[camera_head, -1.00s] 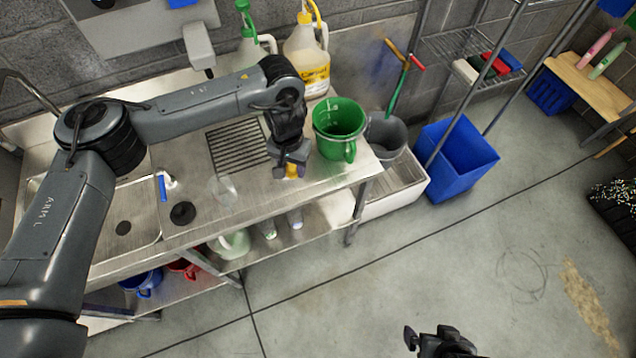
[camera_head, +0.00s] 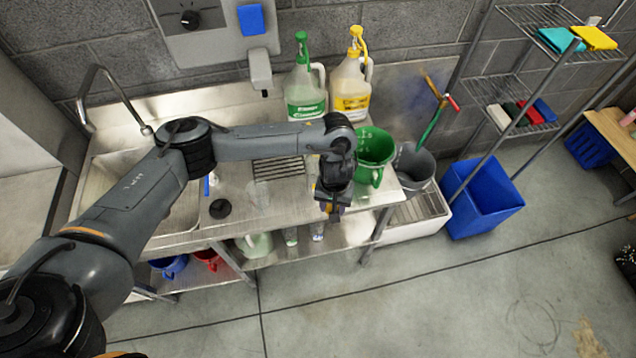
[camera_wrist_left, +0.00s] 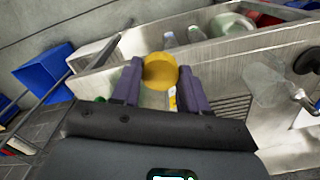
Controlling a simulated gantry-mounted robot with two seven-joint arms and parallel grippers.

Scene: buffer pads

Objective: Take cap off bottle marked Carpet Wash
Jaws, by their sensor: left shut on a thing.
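My left gripper (camera_head: 333,208) is at the front edge of the steel counter, just left of the green jug. In the left wrist view its two purple fingers (camera_wrist_left: 160,85) are shut on a round yellow cap (camera_wrist_left: 160,71). Part of a pale bottle with a yellow label mark (camera_wrist_left: 172,98) shows below the cap; its writing cannot be read. I cannot tell whether cap and bottle are joined. In the head view my wrist and gripper hide most of this bottle. My right gripper is out of view.
A yellow-topped jug (camera_head: 350,88) and a green-topped jug (camera_head: 305,92) stand at the counter's back. The green measuring jug (camera_head: 374,150) is close right of my left gripper. A grey bucket (camera_head: 413,165) and blue bin (camera_head: 483,200) stand further right. A sink lies left.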

